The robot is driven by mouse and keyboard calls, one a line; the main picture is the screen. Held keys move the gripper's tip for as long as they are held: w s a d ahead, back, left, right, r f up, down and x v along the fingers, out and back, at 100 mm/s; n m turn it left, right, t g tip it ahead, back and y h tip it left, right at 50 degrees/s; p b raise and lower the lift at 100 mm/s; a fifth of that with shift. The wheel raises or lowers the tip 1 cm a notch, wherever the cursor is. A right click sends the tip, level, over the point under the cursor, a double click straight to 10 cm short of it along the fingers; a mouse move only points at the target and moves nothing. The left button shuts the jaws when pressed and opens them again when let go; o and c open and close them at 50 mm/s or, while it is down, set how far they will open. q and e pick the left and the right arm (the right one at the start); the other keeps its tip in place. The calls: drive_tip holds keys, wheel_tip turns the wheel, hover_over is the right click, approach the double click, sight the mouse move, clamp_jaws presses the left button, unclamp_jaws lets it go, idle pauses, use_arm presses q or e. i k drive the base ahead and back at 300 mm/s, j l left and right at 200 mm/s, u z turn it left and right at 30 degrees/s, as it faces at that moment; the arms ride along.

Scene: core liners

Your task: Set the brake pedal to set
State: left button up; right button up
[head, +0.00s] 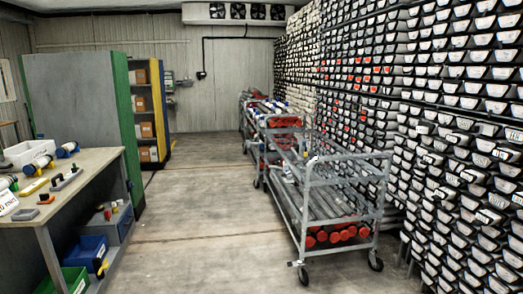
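A grey metal cart (345,205) stands right of the middle of the floor, with its near end towards me. At its lower left corner, by the near left caster (303,277), a small pale pedal-like tab (295,264) sticks out to the left; I take it for the brake pedal. It is too small to tell which way it is set. Neither of my grippers is in view.
The near right caster (375,263) rests on the floor. A workbench (95,165) with tools stands on the left. Racks of core trays (455,130) fill the right side, close to the cart. The concrete floor (195,225) between bench and cart is clear.

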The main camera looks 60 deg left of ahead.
sight(290, 264)
drive_tip(key=j+u, duration=0.35)
drive_tip(key=i+j+u, duration=0.2)
drive_tip(key=u, duration=0.2)
drive_tip(key=i+j+u, duration=0.15)
drive_tip(key=j+u, duration=0.2)
drive_tip(key=i+j+u, duration=0.4)
drive_tip(key=i+j, duration=1.15)
